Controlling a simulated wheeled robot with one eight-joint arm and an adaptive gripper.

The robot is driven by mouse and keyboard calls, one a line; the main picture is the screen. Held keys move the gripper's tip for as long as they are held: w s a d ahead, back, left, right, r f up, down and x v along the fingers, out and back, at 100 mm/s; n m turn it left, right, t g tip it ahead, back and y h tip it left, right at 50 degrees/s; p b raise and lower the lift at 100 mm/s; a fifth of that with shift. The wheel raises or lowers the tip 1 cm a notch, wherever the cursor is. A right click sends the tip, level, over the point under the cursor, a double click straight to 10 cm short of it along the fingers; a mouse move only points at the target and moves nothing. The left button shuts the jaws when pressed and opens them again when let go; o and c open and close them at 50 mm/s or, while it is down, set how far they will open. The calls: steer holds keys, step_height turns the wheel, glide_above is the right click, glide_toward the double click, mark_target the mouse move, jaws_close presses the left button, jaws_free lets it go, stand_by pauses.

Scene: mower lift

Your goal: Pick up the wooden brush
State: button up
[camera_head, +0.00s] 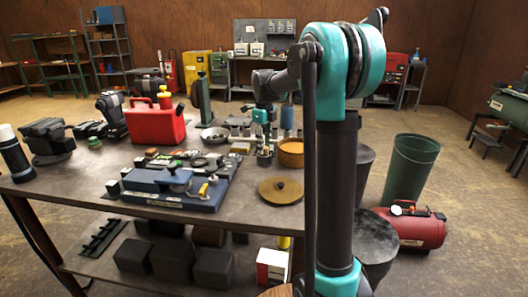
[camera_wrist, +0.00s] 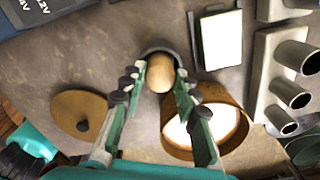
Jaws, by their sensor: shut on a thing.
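The wooden brush (camera_wrist: 160,75) shows in the wrist view as a rounded tan wooden end, seen nearly end-on; its lower part is hidden. My gripper (camera_wrist: 154,86) has a finger on each side of it and is shut on it. A dark round rim shows just behind the brush; I cannot tell whether the brush is inside it or above it. In the head view my gripper (camera_head: 264,140) points down over the workbench (camera_head: 225,222), left of the brown pot, and the brush cannot be made out there.
The brown pot (camera_wrist: 238,122) stands close beside my right finger, and its round lid (camera_wrist: 78,112) lies to the left. Metal cylinders (camera_wrist: 290,92) stand at the right. A white-topped block (camera_wrist: 221,42) is behind. A red jerrycan (camera_head: 155,122) and a blue tool (camera_head: 175,190) occupy the bench's left.

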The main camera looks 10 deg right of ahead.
steer(key=shift+r, duration=0.1)
step_height(320, 180, up, 20)
stand_by(0.5)
